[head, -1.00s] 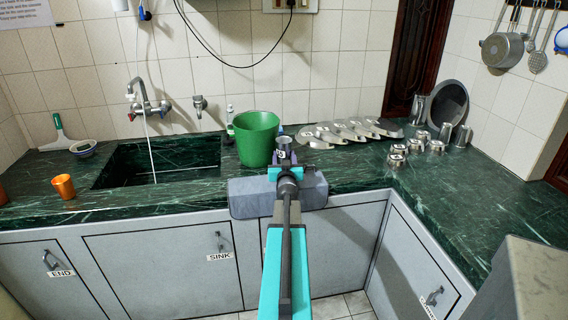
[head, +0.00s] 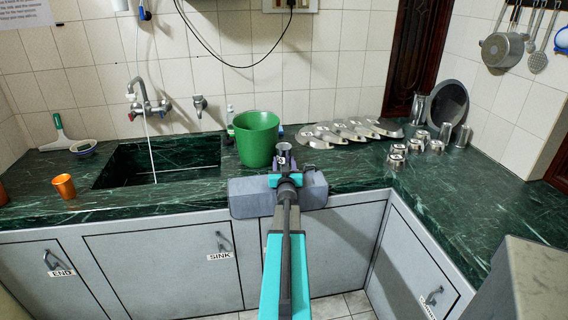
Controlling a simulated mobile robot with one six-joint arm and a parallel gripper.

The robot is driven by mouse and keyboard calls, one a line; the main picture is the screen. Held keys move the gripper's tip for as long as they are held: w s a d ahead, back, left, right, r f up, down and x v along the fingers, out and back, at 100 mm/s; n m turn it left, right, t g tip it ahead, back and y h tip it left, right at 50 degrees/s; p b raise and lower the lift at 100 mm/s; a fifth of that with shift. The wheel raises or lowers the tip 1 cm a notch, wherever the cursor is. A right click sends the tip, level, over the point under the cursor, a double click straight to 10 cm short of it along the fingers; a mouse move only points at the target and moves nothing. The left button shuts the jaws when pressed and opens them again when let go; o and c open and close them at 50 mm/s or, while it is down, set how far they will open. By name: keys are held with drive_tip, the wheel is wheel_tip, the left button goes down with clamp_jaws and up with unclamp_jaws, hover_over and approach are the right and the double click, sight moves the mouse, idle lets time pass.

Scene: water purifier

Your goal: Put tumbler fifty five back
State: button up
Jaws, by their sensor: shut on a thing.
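My gripper (head: 284,168) is shut on a small metal tumbler (head: 284,150), seen in the head view just right of the green bucket. The tumbler looks upright, with a dark mark on its side too small to read. Its lower part is hidden by the gripper, and I cannot tell whether it touches the counter. Several other metal tumblers (head: 397,154) stand on the right part of the dark green counter (head: 480,210); their numbers are not readable.
The green bucket (head: 256,138) stands close left of the held tumbler. Several metal plates or lids (head: 345,132) lie behind to the right. The sink (head: 155,160) has running water, with an orange cup (head: 64,187) left of it. The right counter front is clear.

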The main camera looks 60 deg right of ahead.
drive_tip(key=shift+f, duration=0.25)
drive_tip(key=o, duration=1.1)
drive_tip(key=shift+o, duration=0.2)
drive_tip(key=shift+r, duration=0.25)
drive_tip(key=shift+b+v, duration=1.1)
drive_tip(key=shift+v, duration=4.85)
drive_tip(key=shift+f, duration=0.1)
